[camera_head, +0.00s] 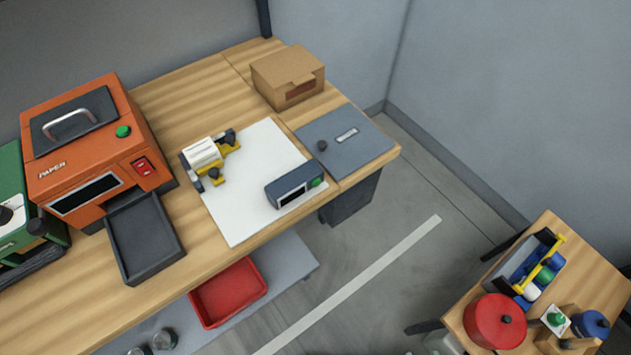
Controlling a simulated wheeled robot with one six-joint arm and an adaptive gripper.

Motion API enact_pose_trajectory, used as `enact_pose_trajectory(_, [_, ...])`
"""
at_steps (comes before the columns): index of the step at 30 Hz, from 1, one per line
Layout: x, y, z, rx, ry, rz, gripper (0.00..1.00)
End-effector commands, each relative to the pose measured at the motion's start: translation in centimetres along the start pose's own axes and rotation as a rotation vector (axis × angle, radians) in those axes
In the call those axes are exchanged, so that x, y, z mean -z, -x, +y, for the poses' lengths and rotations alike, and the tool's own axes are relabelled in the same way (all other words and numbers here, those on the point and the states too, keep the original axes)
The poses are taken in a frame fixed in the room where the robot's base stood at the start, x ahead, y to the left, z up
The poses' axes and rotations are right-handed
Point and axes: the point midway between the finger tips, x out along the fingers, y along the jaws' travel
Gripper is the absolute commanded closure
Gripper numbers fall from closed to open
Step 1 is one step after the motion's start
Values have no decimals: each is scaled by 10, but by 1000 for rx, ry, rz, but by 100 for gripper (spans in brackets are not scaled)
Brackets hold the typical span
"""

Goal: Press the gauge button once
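A small dark blue box (291,187) with a black display, which looks like the gauge, stands on a white sheet (240,220) on the wooden bench. A round green button (316,182) is at the right end of its front face. The display shows no readable figures. My gripper is not in view, and nothing touches the box or its button.
An orange machine (100,150) marked PAPER has another green button. A tape dispenser (207,157), a cardboard box (288,76) and a grey panel (345,145) surround the white sheet. The side table (520,254) holds a red pot (494,322). Open floor (370,250) separates the tables.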

Motion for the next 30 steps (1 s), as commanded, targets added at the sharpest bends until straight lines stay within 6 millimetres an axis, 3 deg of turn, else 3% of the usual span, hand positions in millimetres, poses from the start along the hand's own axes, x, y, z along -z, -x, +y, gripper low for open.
enact_pose_trajectory(13, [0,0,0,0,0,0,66])
enact_pose_trajectory(17, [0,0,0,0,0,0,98])
enact_pose_trajectory(30, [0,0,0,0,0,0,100])
